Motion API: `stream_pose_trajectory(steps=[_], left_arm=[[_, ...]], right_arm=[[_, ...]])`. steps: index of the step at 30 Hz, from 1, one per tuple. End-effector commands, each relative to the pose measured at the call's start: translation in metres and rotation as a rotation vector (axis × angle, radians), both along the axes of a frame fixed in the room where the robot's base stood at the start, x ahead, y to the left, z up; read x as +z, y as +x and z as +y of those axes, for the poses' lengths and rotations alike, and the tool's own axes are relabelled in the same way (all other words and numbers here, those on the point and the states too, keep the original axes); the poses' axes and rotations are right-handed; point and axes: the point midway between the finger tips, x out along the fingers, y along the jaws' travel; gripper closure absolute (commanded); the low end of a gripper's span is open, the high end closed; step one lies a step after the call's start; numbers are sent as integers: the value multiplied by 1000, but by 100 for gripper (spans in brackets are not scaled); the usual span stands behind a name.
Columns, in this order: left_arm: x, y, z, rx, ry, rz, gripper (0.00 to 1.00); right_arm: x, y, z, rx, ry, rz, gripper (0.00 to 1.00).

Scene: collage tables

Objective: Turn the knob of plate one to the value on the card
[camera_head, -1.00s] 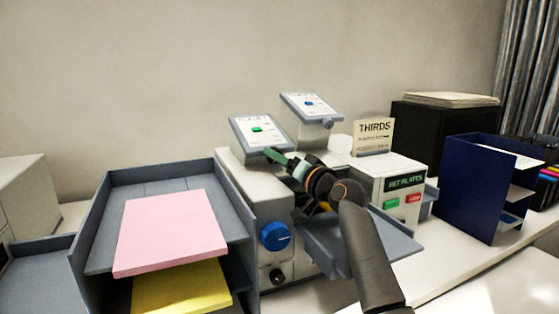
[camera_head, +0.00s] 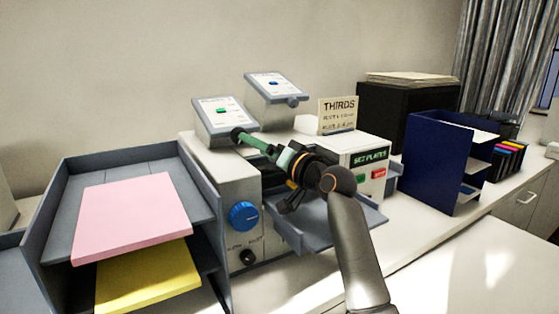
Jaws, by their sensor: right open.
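Two tilted grey plates with white faces stand on the machine: a nearer left one with a green mark (camera_head: 212,109) and a farther right one with a blue mark (camera_head: 264,82). Their numbers are too small to read. The right plate's knob (camera_head: 293,102) shows at its lower right corner. My right gripper (camera_head: 238,136) is open, its green fingers reaching left to the left plate's lower right corner. They hide that plate's knob, and I cannot tell whether they touch it. The card (camera_head: 338,106) reads "THIRDS" above smaller lines I cannot read surely. My left gripper is out of view.
The machine has a blue dial (camera_head: 243,216) and a "SET PLATES" display (camera_head: 370,157) above green and red buttons. A grey tray (camera_head: 180,187) with pink and yellow pads stands at left. A navy file holder (camera_head: 428,160) stands at right. The front right counter is clear.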

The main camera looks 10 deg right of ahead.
Motion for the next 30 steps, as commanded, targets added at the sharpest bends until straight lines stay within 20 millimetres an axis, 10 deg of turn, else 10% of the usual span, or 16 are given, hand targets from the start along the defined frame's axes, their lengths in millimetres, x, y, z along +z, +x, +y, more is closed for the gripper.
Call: stream_pose_trajectory(steps=[13, 30], left_arm=[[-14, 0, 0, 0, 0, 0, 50], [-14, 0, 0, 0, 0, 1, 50]], right_arm=[[-5, -52, -32, -1, -1, -1, 20], [-3, -60, -29, -25, -84, -25, 20]])
